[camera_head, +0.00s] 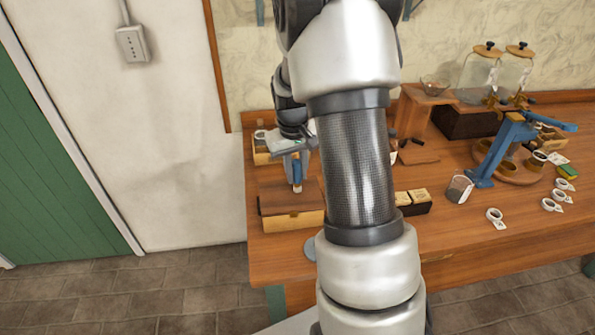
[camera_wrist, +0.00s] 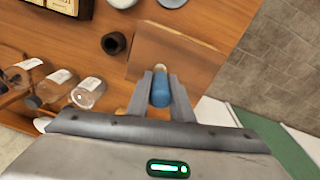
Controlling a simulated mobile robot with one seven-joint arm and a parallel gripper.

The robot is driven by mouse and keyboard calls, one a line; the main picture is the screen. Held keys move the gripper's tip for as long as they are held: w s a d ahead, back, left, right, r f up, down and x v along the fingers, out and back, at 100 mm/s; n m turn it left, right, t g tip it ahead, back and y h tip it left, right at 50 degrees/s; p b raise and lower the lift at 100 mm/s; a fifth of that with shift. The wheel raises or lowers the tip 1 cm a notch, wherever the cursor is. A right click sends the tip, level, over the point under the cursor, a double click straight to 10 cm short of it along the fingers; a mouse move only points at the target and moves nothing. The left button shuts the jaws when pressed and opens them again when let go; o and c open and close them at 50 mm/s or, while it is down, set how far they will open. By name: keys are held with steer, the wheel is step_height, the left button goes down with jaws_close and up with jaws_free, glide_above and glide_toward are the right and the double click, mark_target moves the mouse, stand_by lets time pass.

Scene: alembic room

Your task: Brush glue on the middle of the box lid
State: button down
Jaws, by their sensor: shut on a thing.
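A wooden box (camera_head: 292,221) with a brown lid (camera_head: 275,201) and a paler front stands at the left end of the workbench. The lid (camera_wrist: 180,50) also shows in the wrist view, just beyond my fingers. My gripper (camera_head: 293,163) is shut on a blue-handled brush (camera_head: 297,173) and points down over the lid. In the wrist view the blue handle (camera_wrist: 161,90) sits between the fingers (camera_wrist: 160,80). No glue is clearly visible on the lid.
In the wrist view a small dark cup (camera_wrist: 114,43) and several bottles, one clear (camera_wrist: 87,92), stand left of the lid. In the head view small dark boxes (camera_head: 411,202), a glass beaker (camera_head: 459,189) and a blue press (camera_head: 497,152) stand to the right. My arm hides part of the bench.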

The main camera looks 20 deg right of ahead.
steer(key=shift+w+a, duration=0.2)
steer(key=shift+a, duration=0.5)
steer(key=shift+w+a, duration=0.2)
steer(key=shift+a, duration=0.55)
steer(key=shift+w+a, duration=0.2)
steer(key=shift+a, duration=0.5)
steer(key=shift+s+d, duration=0.2)
steer(key=shift+d, duration=0.55)
steer(key=shift+s+d, duration=0.25)
steer(key=shift+d, duration=0.55)
steer(key=shift+s+d, duration=0.2)
steer(key=shift+d, duration=0.55)
steer(key=shift+s+a+b, duration=0.3)
steer(key=shift+s+b, duration=0.05)
steer(key=shift+s, duration=0.45)
steer(key=shift+w+a, duration=0.2)
steer(key=shift+a, duration=0.55)
steer(key=shift+w+a, duration=0.25)
steer(key=shift+a, duration=0.5)
steer(key=shift+w+a, duration=0.2)
steer(key=shift+a, duration=0.55)
steer(key=shift+s+d, duration=0.2)
steer(key=shift+d, duration=0.55)
steer(key=shift+s+d, duration=0.25)
steer(key=shift+d, duration=0.55)
steer(key=shift+s+d, duration=0.2)
steer(key=shift+d, duration=0.55)
steer(key=shift+a, duration=0.1)
